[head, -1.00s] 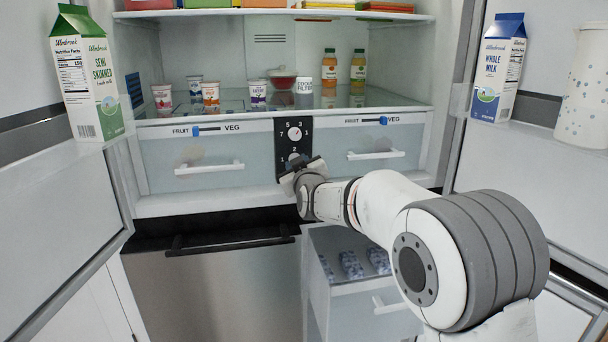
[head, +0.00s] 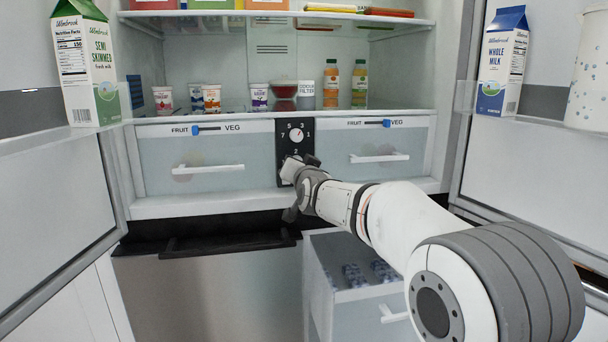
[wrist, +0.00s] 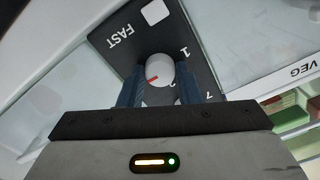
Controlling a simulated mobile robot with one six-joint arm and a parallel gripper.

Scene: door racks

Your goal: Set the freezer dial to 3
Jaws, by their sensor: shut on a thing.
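A black control panel (head: 297,136) stands between the two drawers. Its upper white dial (head: 296,135) shows clear, ringed by numbers. My gripper (head: 291,169) is at the lower part of the panel and hides the lower dial there. In the wrist view, this lower white dial (wrist: 161,72) with a red mark sits between the two blue fingers of my gripper (wrist: 159,88), which is shut on it. The word FAST, a white square button and numbers including 1 and 7 show around it. Some numbers are hidden, and I cannot read which one the mark meets.
The left drawer (head: 170,148) and right drawer (head: 370,143) have white handles beside the panel. A glass shelf above holds yogurt pots and bottles (head: 331,85). Open doors on both sides carry milk cartons (head: 503,62). A dark-topped steel front (head: 215,295) is below left.

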